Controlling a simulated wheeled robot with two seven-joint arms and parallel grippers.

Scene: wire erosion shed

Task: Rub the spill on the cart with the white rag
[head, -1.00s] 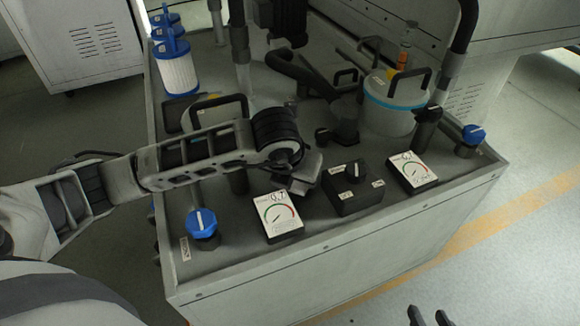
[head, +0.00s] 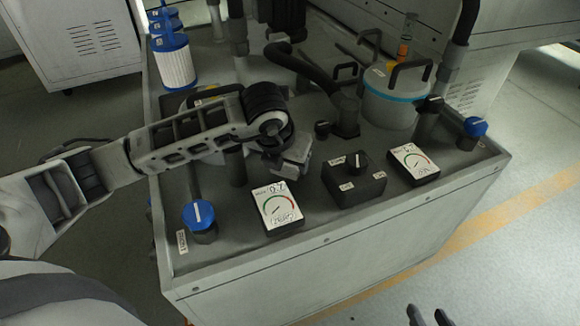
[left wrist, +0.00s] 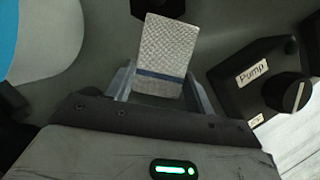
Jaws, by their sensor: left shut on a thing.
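My left gripper (head: 288,165) is over the cart top (head: 240,250), behind the left gauge and left of the black pump box. In the left wrist view, my left gripper (left wrist: 165,85) is shut on the white rag (left wrist: 168,45), a textured cloth with a blue stripe. The rag sticks out past the fingers over the grey surface; I cannot tell if it touches it. I cannot make out the spill in either view. My right gripper (head: 429,316) shows only as two dark fingertips apart at the bottom edge, with nothing seen between them.
The pump box (head: 353,180) with a knob, two gauges (head: 277,207) (head: 413,164), blue-topped valves (head: 199,216) (head: 473,130) and a lidded bucket (head: 392,100) crowd the cart. Filter cartridges (head: 175,65) and a thick black hose (head: 310,72) stand behind.

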